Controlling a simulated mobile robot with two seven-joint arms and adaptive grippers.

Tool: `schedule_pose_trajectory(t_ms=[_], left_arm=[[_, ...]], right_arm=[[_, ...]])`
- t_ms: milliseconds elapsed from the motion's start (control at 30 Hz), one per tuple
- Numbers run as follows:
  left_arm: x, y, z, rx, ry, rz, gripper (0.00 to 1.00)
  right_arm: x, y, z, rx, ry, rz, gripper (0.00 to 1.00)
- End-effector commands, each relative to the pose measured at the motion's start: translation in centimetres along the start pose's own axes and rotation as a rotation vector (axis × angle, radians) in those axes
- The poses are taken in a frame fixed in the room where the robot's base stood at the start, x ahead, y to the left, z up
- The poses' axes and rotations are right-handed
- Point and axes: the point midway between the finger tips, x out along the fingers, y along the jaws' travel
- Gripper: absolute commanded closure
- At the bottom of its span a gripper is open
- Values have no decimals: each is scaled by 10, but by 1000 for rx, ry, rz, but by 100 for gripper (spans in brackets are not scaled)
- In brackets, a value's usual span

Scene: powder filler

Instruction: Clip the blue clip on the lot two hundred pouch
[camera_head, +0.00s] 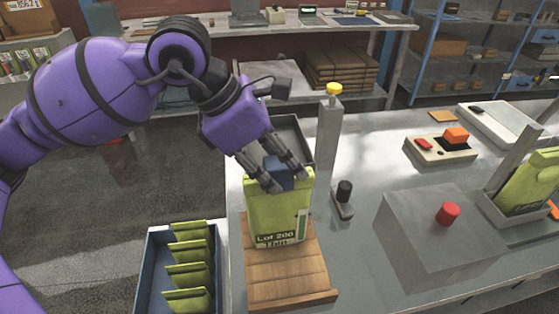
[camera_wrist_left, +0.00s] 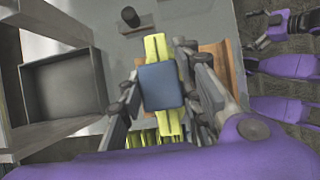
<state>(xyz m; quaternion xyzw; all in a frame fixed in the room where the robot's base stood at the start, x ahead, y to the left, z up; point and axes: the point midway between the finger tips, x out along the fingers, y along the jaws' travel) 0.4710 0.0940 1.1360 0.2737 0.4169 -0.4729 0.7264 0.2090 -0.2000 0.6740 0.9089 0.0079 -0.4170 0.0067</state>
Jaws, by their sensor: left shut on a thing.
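The lot 200 pouch (camera_head: 279,212) is yellow-green and stands upright on a wooden slatted board (camera_head: 290,268), its "Lot 200" label facing the head camera. The blue clip (camera_head: 277,174) sits at the pouch's top edge, between the fingers of my left gripper (camera_head: 272,173). My left gripper is shut on the clip. In the left wrist view the clip (camera_wrist_left: 161,87) lies across the narrow top of the pouch (camera_wrist_left: 157,47), with the fingers on both sides of it. Whether its jaws grip the pouch cannot be told. My right gripper is not seen in the head view.
A blue bin (camera_head: 150,270) with several green pouches stands left of the board. A dark open tray (camera_head: 304,134) lies behind the pouch, beside a grey post with a yellow knob (camera_head: 334,89). A grey box with a red button (camera_head: 447,213) and another green pouch (camera_head: 530,183) are right.

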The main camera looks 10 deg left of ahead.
Motion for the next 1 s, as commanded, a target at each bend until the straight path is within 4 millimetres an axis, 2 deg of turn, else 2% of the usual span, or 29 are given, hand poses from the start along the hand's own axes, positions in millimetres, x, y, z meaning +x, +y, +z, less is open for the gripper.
schedule_pose_trajectory(t_ms=[100,133,300,667,767,1000], left_arm=[[2,0,-1,0,0,0,86],[2,0,-1,0,0,0,66],[1,0,-1,0,0,0,46],[-3,1,-1,0,-1,2,46],[-15,1,0,0,-1,4,46],[-66,1,0,-1,-1,6,46]], right_arm=[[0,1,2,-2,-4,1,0],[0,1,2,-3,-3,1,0],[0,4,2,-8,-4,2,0],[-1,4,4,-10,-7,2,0],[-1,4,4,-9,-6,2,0],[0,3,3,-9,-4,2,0]])
